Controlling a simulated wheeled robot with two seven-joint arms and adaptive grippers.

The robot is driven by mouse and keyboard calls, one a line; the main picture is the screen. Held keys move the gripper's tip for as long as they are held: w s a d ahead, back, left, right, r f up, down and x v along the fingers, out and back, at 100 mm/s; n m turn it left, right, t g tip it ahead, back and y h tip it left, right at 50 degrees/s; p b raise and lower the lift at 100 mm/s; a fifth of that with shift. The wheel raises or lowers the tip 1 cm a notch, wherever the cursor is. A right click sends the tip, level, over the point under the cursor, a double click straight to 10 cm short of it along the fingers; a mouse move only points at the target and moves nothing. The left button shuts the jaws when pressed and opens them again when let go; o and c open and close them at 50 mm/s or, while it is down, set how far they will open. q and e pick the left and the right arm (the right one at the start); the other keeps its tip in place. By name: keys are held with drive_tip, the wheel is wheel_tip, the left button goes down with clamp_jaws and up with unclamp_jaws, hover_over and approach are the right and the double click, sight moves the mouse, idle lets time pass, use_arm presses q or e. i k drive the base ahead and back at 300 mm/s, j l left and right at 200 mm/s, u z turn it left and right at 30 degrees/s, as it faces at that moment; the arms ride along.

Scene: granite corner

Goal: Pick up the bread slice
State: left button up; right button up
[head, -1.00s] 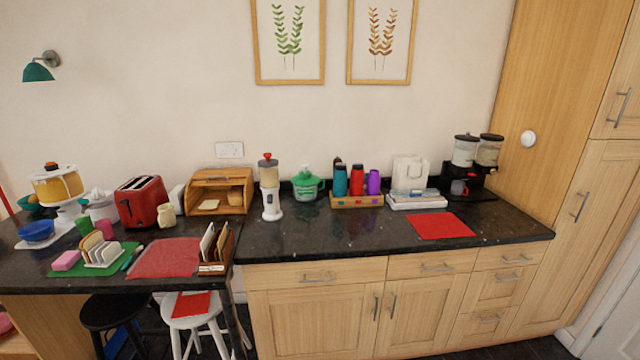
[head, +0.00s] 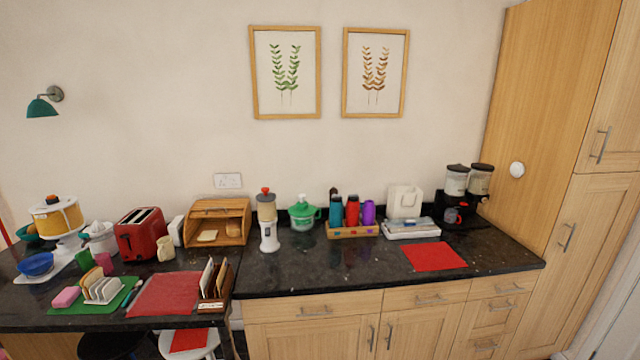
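A pale bread slice (head: 207,236) lies at the front left inside the open wooden bread box (head: 219,208), with a browner loaf-like piece (head: 233,229) to its right. Another bread-like slice (head: 91,276) stands upright in a white toast rack (head: 104,291) on a green mat (head: 82,307) at the left. Neither of my grippers shows in the head view.
A red toaster (head: 140,234), a cream jug (head: 165,249) and a letter holder (head: 215,284) stand around the bread box on the dark counter. A blender-like machine (head: 268,222) is to its right. Bare counter lies in front of the machine.

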sight(91, 277)
drive_tip(key=u, duration=1.55)
